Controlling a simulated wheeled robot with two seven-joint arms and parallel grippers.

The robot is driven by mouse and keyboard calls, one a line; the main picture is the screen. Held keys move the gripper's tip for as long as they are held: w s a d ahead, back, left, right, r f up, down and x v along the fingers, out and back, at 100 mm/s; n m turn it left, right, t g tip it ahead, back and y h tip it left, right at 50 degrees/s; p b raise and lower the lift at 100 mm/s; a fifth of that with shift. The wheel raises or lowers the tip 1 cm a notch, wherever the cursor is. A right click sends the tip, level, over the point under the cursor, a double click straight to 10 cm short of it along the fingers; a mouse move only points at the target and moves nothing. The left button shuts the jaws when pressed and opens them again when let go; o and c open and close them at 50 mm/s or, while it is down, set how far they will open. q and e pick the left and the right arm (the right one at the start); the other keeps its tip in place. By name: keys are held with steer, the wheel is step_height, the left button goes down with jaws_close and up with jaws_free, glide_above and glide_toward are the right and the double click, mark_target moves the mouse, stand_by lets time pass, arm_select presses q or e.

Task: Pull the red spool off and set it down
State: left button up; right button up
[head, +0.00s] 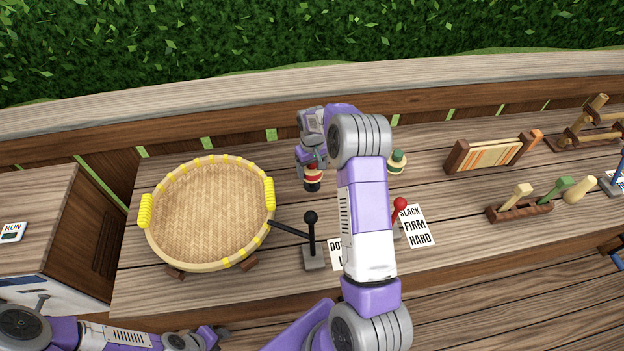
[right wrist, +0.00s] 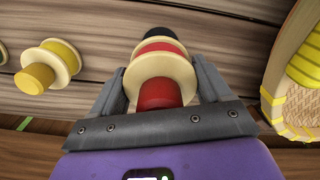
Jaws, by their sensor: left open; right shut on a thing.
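The red spool (head: 313,171) has pale flanges and stands over a black piece in the head view. It also shows in the right wrist view (right wrist: 161,93), with the black piece (right wrist: 166,33) beyond it. My right gripper (head: 313,163) is above the spool, with a finger on each side of it in the right wrist view (right wrist: 160,78), shut on it. I cannot tell whether the spool still touches the surface below. My left gripper (head: 213,337) is open and empty at the bottom left, away from the bench.
A round woven basket (head: 210,212) stands left of the spool. A black-knobbed lever (head: 312,235) and a red-knobbed lever (head: 400,205) stand in front. A green spool (head: 397,163) is to the right. A yellow spool (right wrist: 58,62) shows in the right wrist view.

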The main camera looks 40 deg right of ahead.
steer(key=shift+r+p, duration=1)
steer(key=shift+r, duration=0.85)
